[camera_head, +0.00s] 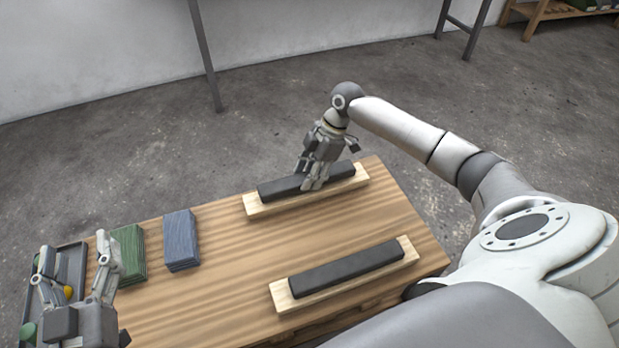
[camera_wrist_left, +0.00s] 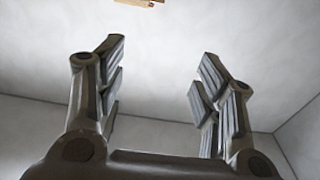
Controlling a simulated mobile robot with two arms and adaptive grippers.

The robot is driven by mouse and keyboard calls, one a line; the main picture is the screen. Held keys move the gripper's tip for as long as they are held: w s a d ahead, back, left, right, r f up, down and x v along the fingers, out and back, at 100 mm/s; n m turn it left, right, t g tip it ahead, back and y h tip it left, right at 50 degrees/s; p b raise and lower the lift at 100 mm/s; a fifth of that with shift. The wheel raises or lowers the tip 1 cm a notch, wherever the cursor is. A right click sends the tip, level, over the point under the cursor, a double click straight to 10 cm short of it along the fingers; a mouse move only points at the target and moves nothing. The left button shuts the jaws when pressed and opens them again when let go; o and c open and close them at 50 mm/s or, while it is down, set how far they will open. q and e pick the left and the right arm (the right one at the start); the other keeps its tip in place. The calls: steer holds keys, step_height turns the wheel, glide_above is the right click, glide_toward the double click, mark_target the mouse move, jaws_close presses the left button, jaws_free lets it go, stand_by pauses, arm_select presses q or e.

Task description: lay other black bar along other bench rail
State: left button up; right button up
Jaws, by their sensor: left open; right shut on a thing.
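One black bar (camera_head: 346,267) lies lengthwise along the near bench rail (camera_head: 283,296), a pale wooden strip on the bench. The other black bar (camera_head: 282,188) lies along the far bench rail (camera_head: 254,207). My right gripper (camera_head: 316,182) reaches down over the far rail and is shut on the far bar near its middle, hiding part of it. The bar appears to rest on the rail. My left gripper (camera_head: 76,278) is open and empty at the left end of the bench, and its spread fingers show in the left wrist view (camera_wrist_left: 160,95).
The wooden bench (camera_head: 216,260) also holds a green stack (camera_head: 129,252) and a blue stack (camera_head: 181,240) at its left. A dark tray (camera_head: 79,262) with small green and yellow items sits partly behind my left gripper. The bench top between the rails is clear.

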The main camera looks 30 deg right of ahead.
steer(key=shift+f, duration=0.45)
arm_select(q)
step_height(320, 180, up, 2)
steer(key=shift+s+d+r+t, duration=0.15)
steer(key=shift+r+t, duration=0.05)
steer(key=shift+t, duration=0.6)
arm_select(e)
steer(key=shift+f, duration=0.1)
steer(key=o, duration=1.3)
